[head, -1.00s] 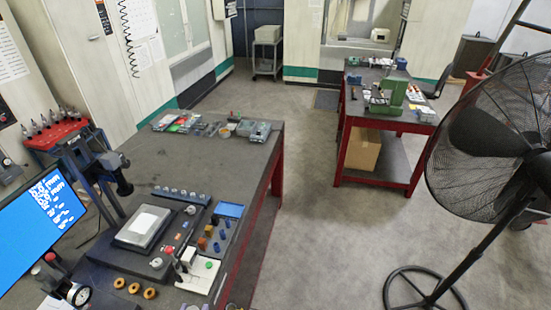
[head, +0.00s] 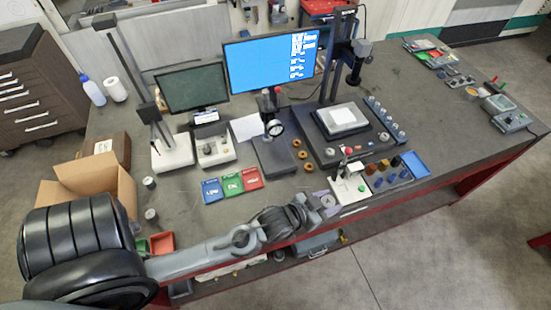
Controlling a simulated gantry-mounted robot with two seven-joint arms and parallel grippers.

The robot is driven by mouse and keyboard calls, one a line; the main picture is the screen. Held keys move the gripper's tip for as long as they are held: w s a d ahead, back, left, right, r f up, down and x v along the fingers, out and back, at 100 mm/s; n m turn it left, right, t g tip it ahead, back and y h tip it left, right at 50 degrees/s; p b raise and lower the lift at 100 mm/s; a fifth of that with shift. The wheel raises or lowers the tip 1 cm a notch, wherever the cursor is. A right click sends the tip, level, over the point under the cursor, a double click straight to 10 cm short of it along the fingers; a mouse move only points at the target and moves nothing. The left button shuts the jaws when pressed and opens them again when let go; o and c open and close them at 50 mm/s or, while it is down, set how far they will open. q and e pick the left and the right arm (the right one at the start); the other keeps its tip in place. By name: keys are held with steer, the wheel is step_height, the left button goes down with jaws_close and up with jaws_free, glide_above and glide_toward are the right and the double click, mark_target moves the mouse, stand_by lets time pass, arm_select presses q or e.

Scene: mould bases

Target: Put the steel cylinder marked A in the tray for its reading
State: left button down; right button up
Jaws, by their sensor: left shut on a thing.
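My left arm reaches in from the lower left along the bench's front edge. Its gripper (head: 327,203) is shut on a small round grey piece, seen from above; I cannot read any mark on it. Two short grey cylinders (head: 150,182) stand apart at the bench's left, with no readable marks. Blue (head: 212,190), green (head: 232,184) and red (head: 251,178) labelled trays sit in a row near the bench's middle, left of the gripper. My right gripper is out of view.
A white-based fixture (head: 350,187) stands just right of the gripper. Dial stands, two screens (head: 272,60) and a tall column stand behind. An open cardboard box (head: 90,185) is at the left.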

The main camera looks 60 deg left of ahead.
arm_select(q)
steer(key=shift+w+a+f+m+g+h+b, duration=0.1)
steer(key=shift+a+f+m+g+h+b, duration=0.25)
steer(key=shift+a+f+m+h+b, duration=1.65)
steer(key=shift+w+a+f+g+h+b, duration=0.1)
steer(key=shift+a+f+g+h+b, duration=0.2)
steer(key=shift+a+f+b, duration=3.4)
steer(key=shift+w+a+f+m+g+h+b, duration=0.1)
steer(key=shift+a+f+m+g+h+b, duration=0.25)
steer(key=shift+a+f+m+h+b, duration=1.6)
steer(key=a+n+y+b, duration=0.1)
steer(key=a+f+n+b, duration=0.1)
steer(key=a, duration=0.1)
steer(key=shift+y, duration=0.35)
